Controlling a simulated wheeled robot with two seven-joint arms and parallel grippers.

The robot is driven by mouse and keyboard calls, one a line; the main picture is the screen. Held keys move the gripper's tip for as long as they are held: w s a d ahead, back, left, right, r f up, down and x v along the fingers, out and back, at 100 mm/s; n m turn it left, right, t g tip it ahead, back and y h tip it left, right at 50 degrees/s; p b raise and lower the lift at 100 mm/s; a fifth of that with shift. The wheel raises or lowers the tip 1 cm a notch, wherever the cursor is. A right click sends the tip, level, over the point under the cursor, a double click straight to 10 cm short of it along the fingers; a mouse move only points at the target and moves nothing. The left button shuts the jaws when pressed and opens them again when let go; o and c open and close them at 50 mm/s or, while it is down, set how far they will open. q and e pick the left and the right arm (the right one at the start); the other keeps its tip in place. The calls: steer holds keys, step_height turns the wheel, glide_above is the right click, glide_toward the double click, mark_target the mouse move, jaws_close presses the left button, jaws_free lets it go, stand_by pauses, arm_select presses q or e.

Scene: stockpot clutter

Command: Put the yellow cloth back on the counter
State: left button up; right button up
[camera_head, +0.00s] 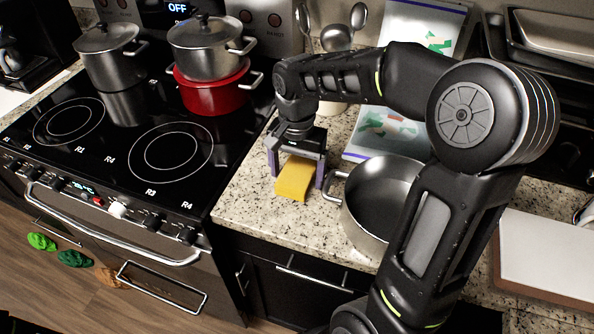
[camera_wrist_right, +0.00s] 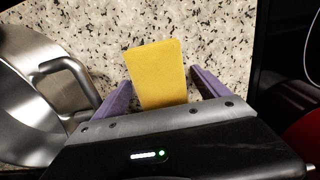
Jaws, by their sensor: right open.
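The yellow cloth (camera_head: 294,179) lies on the speckled counter (camera_head: 252,205), between the stove and a steel pan. It also shows in the right wrist view (camera_wrist_right: 158,73), flat and roughly rectangular. My right gripper (camera_head: 296,180) is over the cloth with its purple fingers open, one on each side of it. In the right wrist view there is a gap between the cloth and the finger on each side (camera_wrist_right: 158,85). The near end of the cloth is hidden by the gripper body in that view. My left gripper is not in view.
A steel pan (camera_head: 378,200) stands close right of the gripper, its handle near the finger. Left is the black stove (camera_head: 150,150) with a red pot (camera_head: 213,97) under a steel pot (camera_head: 208,48). The counter's front strip is bare.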

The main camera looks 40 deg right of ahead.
mark_target(297, 172)
step_height(297, 172, up, 12)
stand_by(0.4)
stand_by(0.6)
